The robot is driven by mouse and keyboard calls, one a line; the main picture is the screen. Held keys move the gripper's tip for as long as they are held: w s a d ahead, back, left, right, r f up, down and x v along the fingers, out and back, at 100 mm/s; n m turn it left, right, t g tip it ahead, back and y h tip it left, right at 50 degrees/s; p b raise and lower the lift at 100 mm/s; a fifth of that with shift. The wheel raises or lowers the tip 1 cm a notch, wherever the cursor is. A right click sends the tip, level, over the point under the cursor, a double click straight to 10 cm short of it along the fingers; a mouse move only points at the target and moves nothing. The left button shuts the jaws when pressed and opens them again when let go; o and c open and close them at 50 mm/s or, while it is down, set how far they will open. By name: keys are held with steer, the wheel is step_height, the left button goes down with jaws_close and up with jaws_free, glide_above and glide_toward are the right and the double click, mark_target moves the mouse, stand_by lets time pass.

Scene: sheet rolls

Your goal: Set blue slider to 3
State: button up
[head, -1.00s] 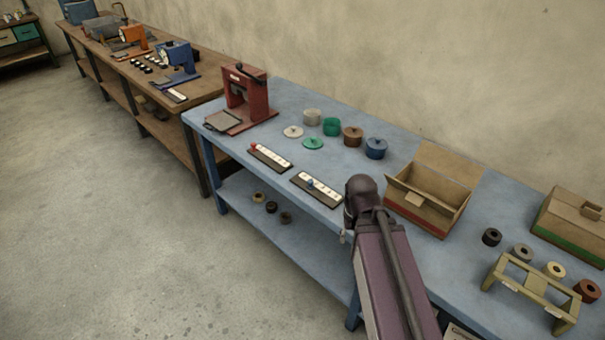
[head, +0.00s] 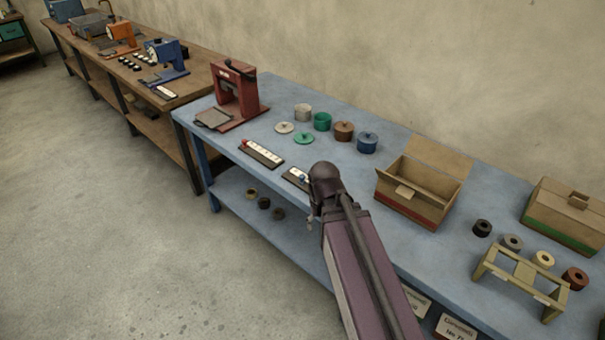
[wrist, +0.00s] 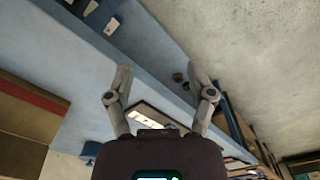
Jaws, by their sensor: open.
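The blue slider (head: 303,177) is a small blue knob on a white numbered strip set in a dark base (head: 290,178), lying near the front edge of the blue table. My arm hides the right part of this strip, and I cannot read the knob's number. My gripper is open and empty in the wrist view (wrist: 160,84), its two fingers spread wide. A white strip in a dark base (wrist: 152,114) shows between and behind the fingers there; I cannot tell which slider board it is. In the head view the gripper is mostly hidden by my arm.
A second slider board with a red knob (head: 244,143) lies to the left. A red press (head: 238,92), several lidded pots (head: 343,131) and an open cardboard box (head: 408,203) stand on the blue table (head: 345,171). A tan rack (head: 520,280) stands at the right.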

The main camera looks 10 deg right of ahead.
mark_target(302, 176)
steer(key=w+r+m+p, duration=0.4)
steer(key=w+m, duration=0.2)
steer(key=w, duration=0.8)
steer(key=w+r+m+p, duration=0.4)
steer(key=w+m, duration=0.3)
steer(key=w, duration=0.7)
steer(key=shift+d, duration=0.1)
step_height(302, 176, down, 14)
steer(key=b, duration=1.4)
steer(key=shift+r, duration=0.2)
